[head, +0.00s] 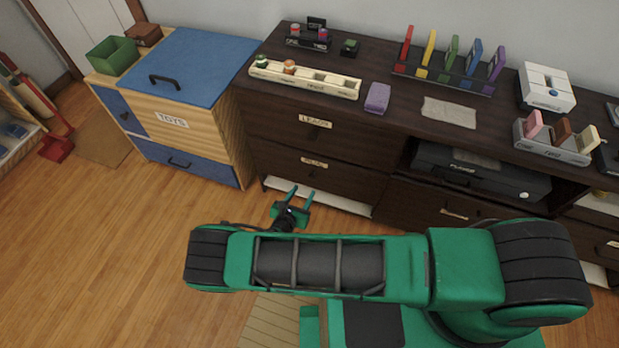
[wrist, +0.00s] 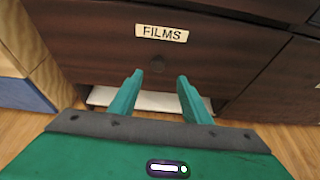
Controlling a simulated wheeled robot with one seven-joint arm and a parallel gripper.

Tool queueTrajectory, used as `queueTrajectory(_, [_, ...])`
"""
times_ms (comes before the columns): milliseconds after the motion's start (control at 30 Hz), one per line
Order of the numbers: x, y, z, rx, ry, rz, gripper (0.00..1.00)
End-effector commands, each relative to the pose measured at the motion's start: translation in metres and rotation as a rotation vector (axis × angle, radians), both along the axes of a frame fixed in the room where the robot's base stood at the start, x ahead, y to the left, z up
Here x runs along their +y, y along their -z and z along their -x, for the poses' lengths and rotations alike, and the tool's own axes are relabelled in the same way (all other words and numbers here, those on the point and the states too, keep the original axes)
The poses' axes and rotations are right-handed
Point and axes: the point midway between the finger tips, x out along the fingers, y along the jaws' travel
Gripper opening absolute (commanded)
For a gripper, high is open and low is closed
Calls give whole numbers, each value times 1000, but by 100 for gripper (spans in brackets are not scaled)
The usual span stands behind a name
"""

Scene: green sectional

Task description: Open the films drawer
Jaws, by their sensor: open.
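The films drawer (head: 340,179) is the lower dark wooden drawer on the left of the long cabinet, and it is shut. Its label (wrist: 162,33) reads FILMS in the wrist view. A small round dark knob (wrist: 157,64) sits below the label. My gripper (head: 301,190) is in front of the drawer, with its two green fingers pointing toward it. In the wrist view the open fingers (wrist: 158,84) are spread apart and empty, just below the knob in the picture. They appear apart from the drawer front.
A drawer labelled like "LEADS" (head: 283,129) is above. A blue-lidded TOYS chest (head: 205,125) stands to the left. A black device (head: 480,171) fills an open shelf on the right, above another drawer (head: 432,204). Bare wooden floor (head: 130,250) lies to the left.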

Motion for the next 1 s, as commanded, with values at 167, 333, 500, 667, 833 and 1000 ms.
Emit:
queueTrajectory(167, [1, 8, -4, -1, -26, 15, 44])
queueTrajectory(333, [-4, 17, -24, -1, -27, 14, 44])
queueTrajectory(500, [-12, 29, -51, -1, -28, 12, 44])
queueTrajectory(667, [-20, 38, -72, -2, -29, 13, 44])
queueTrajectory(833, [-24, 44, -85, 0, -30, 13, 44])
queueTrajectory(1000, [-25, 45, -89, -1, -31, 13, 44])
